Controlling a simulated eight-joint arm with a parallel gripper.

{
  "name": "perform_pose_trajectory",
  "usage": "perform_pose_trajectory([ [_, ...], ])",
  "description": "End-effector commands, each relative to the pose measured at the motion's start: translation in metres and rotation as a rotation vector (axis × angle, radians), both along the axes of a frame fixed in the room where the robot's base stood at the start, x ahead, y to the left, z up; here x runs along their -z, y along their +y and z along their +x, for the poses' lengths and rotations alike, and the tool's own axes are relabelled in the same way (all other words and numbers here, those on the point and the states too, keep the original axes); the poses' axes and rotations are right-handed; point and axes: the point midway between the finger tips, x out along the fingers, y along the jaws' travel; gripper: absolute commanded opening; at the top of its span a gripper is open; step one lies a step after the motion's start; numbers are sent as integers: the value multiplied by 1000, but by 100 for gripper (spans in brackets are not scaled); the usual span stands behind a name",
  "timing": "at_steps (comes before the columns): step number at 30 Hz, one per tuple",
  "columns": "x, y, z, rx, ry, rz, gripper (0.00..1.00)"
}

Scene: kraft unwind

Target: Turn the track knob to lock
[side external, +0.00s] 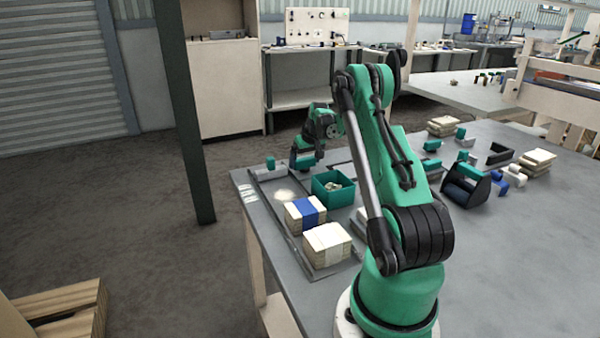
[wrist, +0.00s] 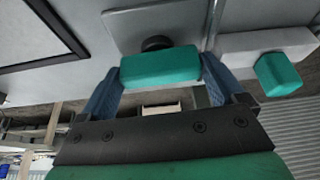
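In the wrist view, a teal bar-shaped knob (wrist: 160,68), apparently the track knob, stands on a round black base (wrist: 156,43) fixed to a grey plate (wrist: 180,15). My gripper (wrist: 161,72) has its two blue fingers at the knob's two ends, with no clear gap on either side, so it appears shut on the knob. In the side view my gripper (side external: 303,164) is low over the table's far left part; the knob cannot be made out there. Any lock marking is not readable.
A second teal block (wrist: 278,74) sits on a pale bar to the right; it also shows in the side view (side external: 270,163). A green bin (side external: 333,198), a blue-banded stack (side external: 305,214) and a pale stack (side external: 327,243) stand close by. The grey table's right front is clear.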

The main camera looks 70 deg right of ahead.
Motion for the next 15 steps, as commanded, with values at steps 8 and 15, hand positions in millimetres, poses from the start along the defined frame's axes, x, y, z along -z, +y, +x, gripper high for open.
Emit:
perform_pose_trajectory([
  [8,0,0,0,-7,1,-1,37],
  [15,0,-1,-1,-82,1,1,37],
])
